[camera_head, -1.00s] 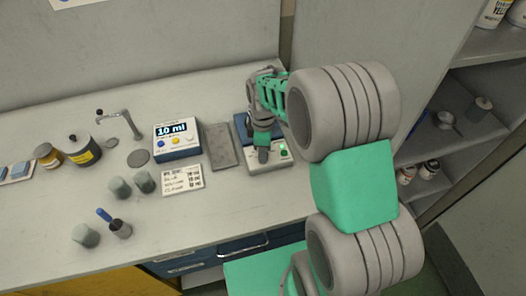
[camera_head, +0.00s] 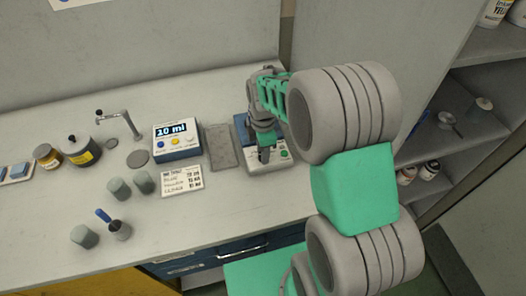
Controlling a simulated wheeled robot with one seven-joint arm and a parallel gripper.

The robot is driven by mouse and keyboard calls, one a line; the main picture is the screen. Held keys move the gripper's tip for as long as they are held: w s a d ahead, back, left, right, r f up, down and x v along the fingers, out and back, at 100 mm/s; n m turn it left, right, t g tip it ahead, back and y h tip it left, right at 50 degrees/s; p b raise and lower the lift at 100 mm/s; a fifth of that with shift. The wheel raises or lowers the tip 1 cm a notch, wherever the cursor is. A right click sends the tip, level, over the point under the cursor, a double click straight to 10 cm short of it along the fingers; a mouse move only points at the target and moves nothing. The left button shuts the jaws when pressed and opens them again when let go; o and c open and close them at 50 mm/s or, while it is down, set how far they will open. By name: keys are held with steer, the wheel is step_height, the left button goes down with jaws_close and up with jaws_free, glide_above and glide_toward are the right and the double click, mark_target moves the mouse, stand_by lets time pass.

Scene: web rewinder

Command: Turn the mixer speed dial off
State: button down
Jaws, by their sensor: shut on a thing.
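The mixer (camera_head: 285,158) is a small pale box with a blue back part, on the worktop right of centre. A small green spot shows on its front panel. My gripper (camera_head: 264,156) points down over the left part of that front panel, with its fingertips at the panel. It is shut on the speed dial, which the fingers and arm hide. The dial's setting cannot be read here.
A printed card (camera_head: 182,180), grey cups (camera_head: 119,188), a yellow-labelled jar (camera_head: 81,150) and a tap stand (camera_head: 119,122) stand further left. Open shelves (camera_head: 455,140) are at right.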

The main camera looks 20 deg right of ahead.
steer(key=c, duration=1.1)
jaws_free()
step_height(320, 180, up, 8)
steer(key=shift+f+b, duration=0.1)
steer(key=shift+b, duration=0.25)
